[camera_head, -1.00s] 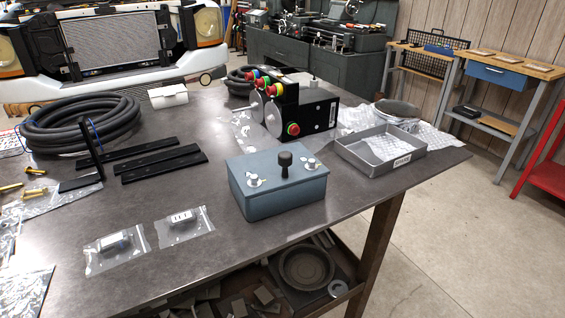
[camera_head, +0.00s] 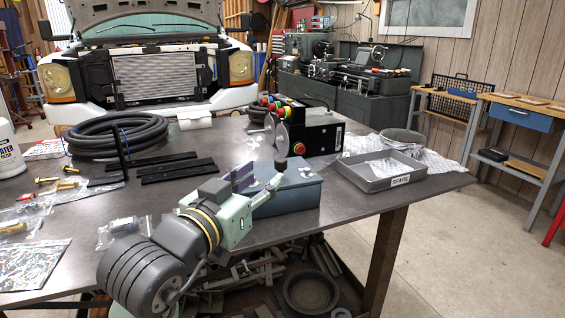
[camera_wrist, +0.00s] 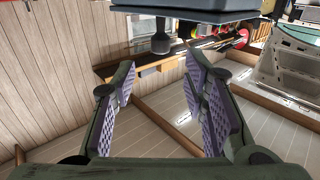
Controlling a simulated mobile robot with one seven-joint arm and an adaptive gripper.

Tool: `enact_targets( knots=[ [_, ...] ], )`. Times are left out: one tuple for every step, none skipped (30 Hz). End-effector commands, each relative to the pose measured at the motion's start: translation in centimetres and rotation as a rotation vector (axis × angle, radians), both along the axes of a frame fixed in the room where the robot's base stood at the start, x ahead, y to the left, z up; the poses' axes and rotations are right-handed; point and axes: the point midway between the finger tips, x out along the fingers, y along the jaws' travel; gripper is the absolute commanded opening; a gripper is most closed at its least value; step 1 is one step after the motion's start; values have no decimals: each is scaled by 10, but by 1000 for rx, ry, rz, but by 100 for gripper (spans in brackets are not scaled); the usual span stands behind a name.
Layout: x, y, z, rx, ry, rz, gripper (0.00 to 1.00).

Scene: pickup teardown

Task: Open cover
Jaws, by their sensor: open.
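A blue-grey box (camera_head: 292,198) with a flat lid stands near the table's front edge. A black knob (camera_head: 281,164) rises from the lid; it also shows in the wrist view (camera_wrist: 160,42), with the box (camera_wrist: 185,14) at the top. My gripper (camera_head: 258,178) is in front of the box's left part and hides it and part of the lid. In the wrist view my gripper (camera_wrist: 163,70) is open and empty, with purple pads on both fingers. The knob lies beyond the fingertips, between them in the picture, apart from the pads.
A grey tray (camera_head: 387,184) labelled SPARE stands right of the box. A black control unit (camera_head: 318,130) with coloured buttons stands behind it. Black bars (camera_head: 176,170) and a coiled hose (camera_head: 118,136) lie to the left. A lower shelf holds scrap and a round pan (camera_head: 311,292).

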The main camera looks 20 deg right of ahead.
Motion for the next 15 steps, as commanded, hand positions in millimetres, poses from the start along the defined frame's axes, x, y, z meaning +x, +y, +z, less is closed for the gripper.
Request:
enact_targets(
  knots=[
    [6,-9,1,1,4,-5,40],
    [10,-12,2,-1,4,-4,40],
    [16,-18,2,0,3,-4,40],
    [20,-22,2,0,3,-4,40],
    [24,-27,2,0,1,-3,40],
    [29,-33,2,0,3,-3,40],
    [34,-36,2,-1,1,-2,40],
    [37,-40,2,-2,2,-2,40],
    [41,-45,1,-1,2,-2,40],
    [45,-48,1,-1,1,-1,40],
    [48,-51,2,-2,1,-1,40],
    [51,-54,2,-1,0,0,40],
    [53,-56,1,-1,0,1,40],
    [55,-58,1,-1,0,0,40],
    [57,-61,1,-1,-1,0,40]
  ],
)
